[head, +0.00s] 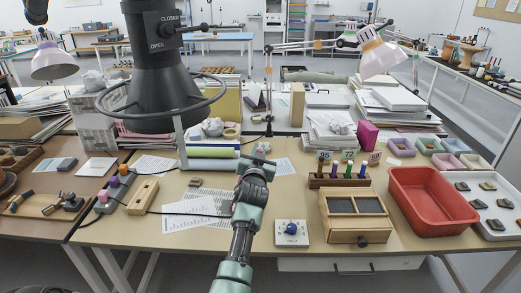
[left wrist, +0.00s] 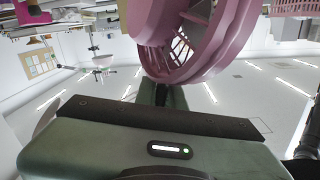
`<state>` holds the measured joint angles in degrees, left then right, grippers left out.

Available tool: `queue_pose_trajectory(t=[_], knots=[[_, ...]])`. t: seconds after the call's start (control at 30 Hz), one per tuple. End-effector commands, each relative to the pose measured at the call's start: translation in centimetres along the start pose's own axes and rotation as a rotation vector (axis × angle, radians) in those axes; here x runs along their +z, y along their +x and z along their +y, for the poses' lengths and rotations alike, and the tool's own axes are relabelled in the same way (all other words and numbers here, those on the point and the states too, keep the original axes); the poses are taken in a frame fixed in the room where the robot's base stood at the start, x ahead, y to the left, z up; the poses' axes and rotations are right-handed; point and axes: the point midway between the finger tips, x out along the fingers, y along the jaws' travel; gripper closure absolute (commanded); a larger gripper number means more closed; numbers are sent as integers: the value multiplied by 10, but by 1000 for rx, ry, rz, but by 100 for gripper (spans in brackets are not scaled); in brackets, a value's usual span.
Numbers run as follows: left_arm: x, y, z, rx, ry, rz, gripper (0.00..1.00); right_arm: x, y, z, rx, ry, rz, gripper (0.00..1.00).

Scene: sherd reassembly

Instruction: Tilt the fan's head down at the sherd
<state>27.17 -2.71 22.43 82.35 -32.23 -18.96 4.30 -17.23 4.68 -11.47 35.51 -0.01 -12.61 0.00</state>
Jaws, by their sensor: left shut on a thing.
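The fan's pink round head (left wrist: 185,45) with its slatted grille fills the upper middle of the left wrist view, close in front of my left gripper. In the head view my left gripper (head: 261,158) is over the middle of the table, shut on the small pinkish fan (head: 262,147). My own gripper and arm hide most of the fan there, so I cannot tell its tilt. A small grey-brown piece, perhaps the sherd (head: 194,183), lies on the table left of the gripper. My right gripper is not in view.
A black extraction hood (head: 165,65) with a ring hangs at upper left. A wooden box (head: 354,215), a red tub (head: 430,200) and a white tray of sherds (head: 490,200) stand at right.

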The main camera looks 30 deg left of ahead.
Motion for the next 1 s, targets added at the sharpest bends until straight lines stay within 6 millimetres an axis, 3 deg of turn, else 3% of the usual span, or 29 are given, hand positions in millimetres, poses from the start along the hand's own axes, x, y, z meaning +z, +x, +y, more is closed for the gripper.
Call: queue_pose_trajectory(t=[0.07, 0.4, 1.0], knots=[[-7, 3, -7, 4, -35, -14, 100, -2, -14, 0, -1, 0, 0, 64], [1, 18, -36, 34, -241, -118, 100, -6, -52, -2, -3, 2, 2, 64], [19, 31, -56, 64, -434, -210, 100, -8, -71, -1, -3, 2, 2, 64]])
